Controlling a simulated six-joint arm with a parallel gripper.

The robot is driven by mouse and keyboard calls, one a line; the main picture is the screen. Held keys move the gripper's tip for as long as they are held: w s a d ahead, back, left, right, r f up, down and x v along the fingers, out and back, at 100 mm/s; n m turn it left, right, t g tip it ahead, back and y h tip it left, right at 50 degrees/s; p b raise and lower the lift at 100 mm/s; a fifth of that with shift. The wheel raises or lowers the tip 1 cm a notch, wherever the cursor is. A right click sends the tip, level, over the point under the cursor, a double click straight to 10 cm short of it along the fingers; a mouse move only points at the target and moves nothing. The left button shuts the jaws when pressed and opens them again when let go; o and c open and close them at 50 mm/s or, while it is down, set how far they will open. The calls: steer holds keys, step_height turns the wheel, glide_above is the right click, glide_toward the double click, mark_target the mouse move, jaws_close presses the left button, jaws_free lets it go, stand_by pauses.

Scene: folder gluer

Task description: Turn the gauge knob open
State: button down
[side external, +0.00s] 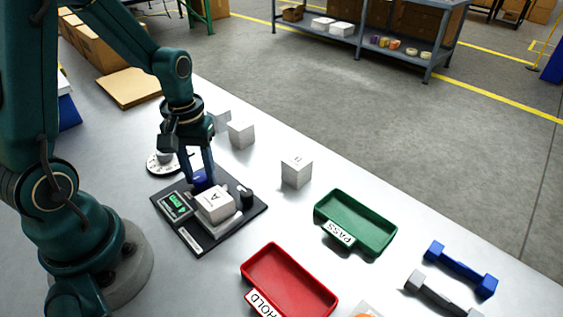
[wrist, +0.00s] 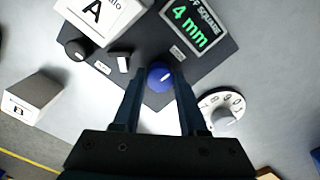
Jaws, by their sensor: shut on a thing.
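The gauge (side external: 190,238) is a dark flat plate with a green-lit display (wrist: 194,22) that reads 4 mm, with "of square" partly visible above it. A blue knob (wrist: 160,74) with a white pointer line sits at its edge; it is partly covered by the fingers in the side view (side external: 199,184). My gripper (side external: 203,175) points down over the gauge, its two fingers shut on the blue knob. A white box marked A (side external: 215,203) sits on the gauge, beside the knob. A black knob (side external: 246,196) stands on the box's other side.
A white numbered dial (wrist: 222,110) stands close beside the gauge. White boxes (side external: 297,171) stand behind it. A green PASS tray (side external: 357,222), a red HOLD tray (side external: 290,285) and a blue dumbbell-shaped piece (side external: 461,268) lie to the right.

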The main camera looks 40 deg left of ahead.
mark_target(200, 176)
steer(key=shift+n, duration=0.5)
steer(key=shift+c, duration=2.2)
jaws_free()
steer(key=shift+r, duration=0.1)
steer(key=shift+r, duration=2.5)
